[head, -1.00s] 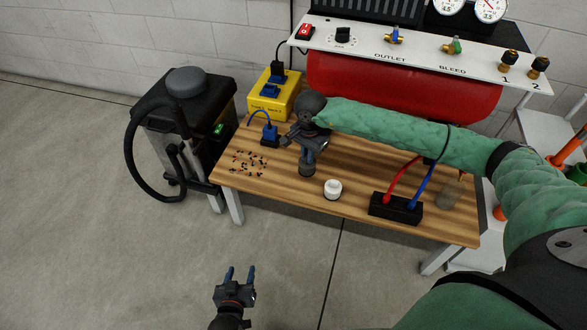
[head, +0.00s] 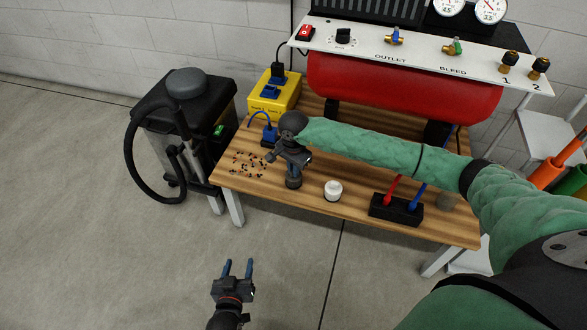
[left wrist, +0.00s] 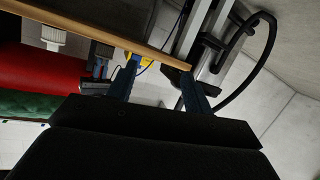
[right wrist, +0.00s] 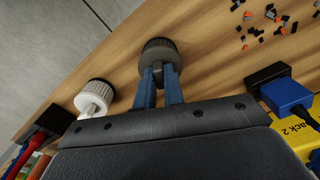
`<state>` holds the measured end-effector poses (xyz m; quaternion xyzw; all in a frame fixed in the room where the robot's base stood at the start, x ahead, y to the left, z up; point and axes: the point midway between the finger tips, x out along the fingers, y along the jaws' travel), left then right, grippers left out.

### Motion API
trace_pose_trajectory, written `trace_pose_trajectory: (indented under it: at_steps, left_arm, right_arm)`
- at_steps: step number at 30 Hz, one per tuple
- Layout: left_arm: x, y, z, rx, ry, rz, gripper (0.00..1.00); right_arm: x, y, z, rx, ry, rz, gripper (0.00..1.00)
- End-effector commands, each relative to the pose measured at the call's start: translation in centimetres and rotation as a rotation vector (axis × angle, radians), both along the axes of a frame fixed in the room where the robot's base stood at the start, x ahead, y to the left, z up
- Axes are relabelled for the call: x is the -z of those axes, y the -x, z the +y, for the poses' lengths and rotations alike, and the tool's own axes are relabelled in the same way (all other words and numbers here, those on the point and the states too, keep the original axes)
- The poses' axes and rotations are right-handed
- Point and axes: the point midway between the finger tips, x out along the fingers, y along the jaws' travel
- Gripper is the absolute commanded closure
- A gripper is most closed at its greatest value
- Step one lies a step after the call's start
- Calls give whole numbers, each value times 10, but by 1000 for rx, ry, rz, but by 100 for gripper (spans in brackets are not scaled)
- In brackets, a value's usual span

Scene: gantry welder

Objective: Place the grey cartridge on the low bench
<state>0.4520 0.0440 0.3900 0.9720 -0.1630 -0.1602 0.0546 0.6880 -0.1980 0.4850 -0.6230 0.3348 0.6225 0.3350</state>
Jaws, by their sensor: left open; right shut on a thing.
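The grey cartridge (right wrist: 158,52) is a short cylinder with a dark ribbed rim in the right wrist view. In the head view the cartridge (head: 293,182) is upright at the front of the low wooden bench (head: 345,203). My right gripper (right wrist: 158,78) is shut on it from above; it also shows in the head view (head: 292,165). I cannot tell whether the cartridge touches the bench top. My left gripper (head: 238,268) is open and empty, in front of the bench and apart from it; its fingers also show in the left wrist view (left wrist: 160,82).
A white cartridge (head: 333,190) stands just right of the grey one. Loose small parts (head: 250,163) lie to the left. A yellow power box (head: 275,95), a black holder with red and blue plugs (head: 396,208) and a red tank (head: 400,90) surround the work area. A black vacuum (head: 185,120) stands left.

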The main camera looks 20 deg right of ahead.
Motion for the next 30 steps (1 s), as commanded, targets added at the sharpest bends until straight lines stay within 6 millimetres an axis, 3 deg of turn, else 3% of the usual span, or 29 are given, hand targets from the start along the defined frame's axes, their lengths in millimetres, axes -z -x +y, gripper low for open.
trace_pose_trajectory:
  at_steps: [30]
  left_arm:
    - [-19,-8,1,-8,12,-62,49]
  right_arm:
    - [2,0,0,0,0,0,100]
